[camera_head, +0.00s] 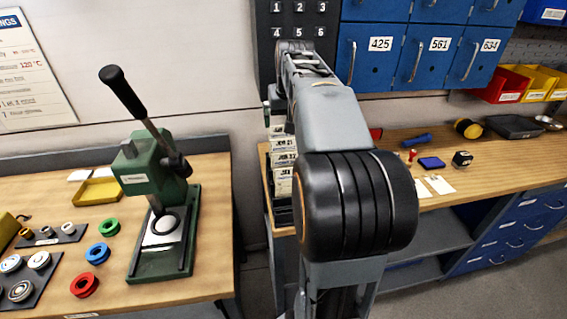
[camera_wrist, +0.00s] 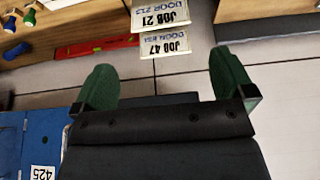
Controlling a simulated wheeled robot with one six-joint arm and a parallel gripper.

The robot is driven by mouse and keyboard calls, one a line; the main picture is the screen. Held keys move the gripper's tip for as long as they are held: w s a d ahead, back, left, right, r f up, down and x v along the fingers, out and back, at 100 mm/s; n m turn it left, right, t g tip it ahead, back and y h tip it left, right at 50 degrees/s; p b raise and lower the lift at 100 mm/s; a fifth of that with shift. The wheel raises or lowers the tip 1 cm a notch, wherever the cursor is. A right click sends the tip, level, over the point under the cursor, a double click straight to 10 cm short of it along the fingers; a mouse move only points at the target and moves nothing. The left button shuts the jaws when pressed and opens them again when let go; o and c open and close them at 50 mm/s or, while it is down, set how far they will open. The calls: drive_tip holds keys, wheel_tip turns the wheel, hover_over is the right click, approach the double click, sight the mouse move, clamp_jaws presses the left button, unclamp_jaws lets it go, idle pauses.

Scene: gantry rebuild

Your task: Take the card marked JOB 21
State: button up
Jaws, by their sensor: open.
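The card marked JOB 21 (camera_wrist: 160,16) is at the top middle of the wrist view, with its print upside down. A second card, marked JOB 47 (camera_wrist: 165,45), overlaps it nearer my gripper. My gripper (camera_wrist: 163,72) is open, its two green fingers apart with nothing between them. The cards appear beyond the fingertips, not touching them. In the camera_head view, several white cards stand stacked in a dark rack (camera_head: 283,215) on the right bench; their print is too small to read surely. My arm covers part of that rack and hides my gripper there.
Blue numbered lockers (camera_head: 375,52) hang above the right bench (camera_head: 470,178). A dark numbered panel (camera_head: 299,22) is on the wall above the rack. A green press (camera_head: 152,180) stands on the left bench. A red bar-shaped thing (camera_wrist: 95,48) lies beside the cards.

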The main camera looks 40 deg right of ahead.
sight(284, 143)
drive_tip(key=shift+p+x, duration=0.75)
drive_tip(key=shift+x, duration=5.8)
drive_tip(key=shift+r, duration=0.1)
drive_tip(key=c, duration=0.6)
drive_tip(key=shift+r, duration=0.15)
